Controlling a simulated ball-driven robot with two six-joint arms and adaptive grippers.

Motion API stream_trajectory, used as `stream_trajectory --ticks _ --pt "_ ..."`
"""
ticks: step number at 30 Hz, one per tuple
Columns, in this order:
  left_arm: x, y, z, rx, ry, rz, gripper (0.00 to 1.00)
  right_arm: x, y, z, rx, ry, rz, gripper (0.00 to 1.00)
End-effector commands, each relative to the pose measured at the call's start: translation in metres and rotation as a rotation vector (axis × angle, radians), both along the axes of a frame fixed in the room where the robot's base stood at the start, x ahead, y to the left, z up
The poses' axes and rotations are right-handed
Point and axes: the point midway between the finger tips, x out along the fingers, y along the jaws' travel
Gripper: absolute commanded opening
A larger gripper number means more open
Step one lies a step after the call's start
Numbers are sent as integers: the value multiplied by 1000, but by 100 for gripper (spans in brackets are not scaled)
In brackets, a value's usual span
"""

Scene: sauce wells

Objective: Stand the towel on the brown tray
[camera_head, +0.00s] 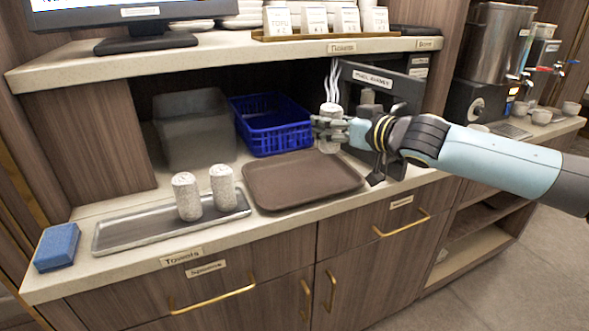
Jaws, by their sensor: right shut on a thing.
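My right gripper (328,132) comes in from the right and is shut on a rolled white towel (330,110). The towel is upright, with pale wisps like steam rising above it. It shows over the right back corner of the brown tray (262,190); I cannot tell whether its lower end touches the tray. The tray lies flat on the counter and its visible surface is empty. Two more rolled towels (187,196) (222,187) stand upright on the grey metal tray (130,236) at the left. My left gripper is not in view.
A blue sponge (57,247) lies at the counter's left end. A blue basket (270,124) and a grey translucent bin (193,130) stand behind the trays. A dark towel warmer (380,85) stands close behind my right gripper. A shelf (215,50) overhangs the back.

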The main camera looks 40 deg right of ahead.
Motion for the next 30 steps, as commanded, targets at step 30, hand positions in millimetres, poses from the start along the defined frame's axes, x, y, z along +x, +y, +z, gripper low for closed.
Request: stream_trajectory --ticks 30 --pt "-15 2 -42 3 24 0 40 62 94 -111 6 0 -1 12"
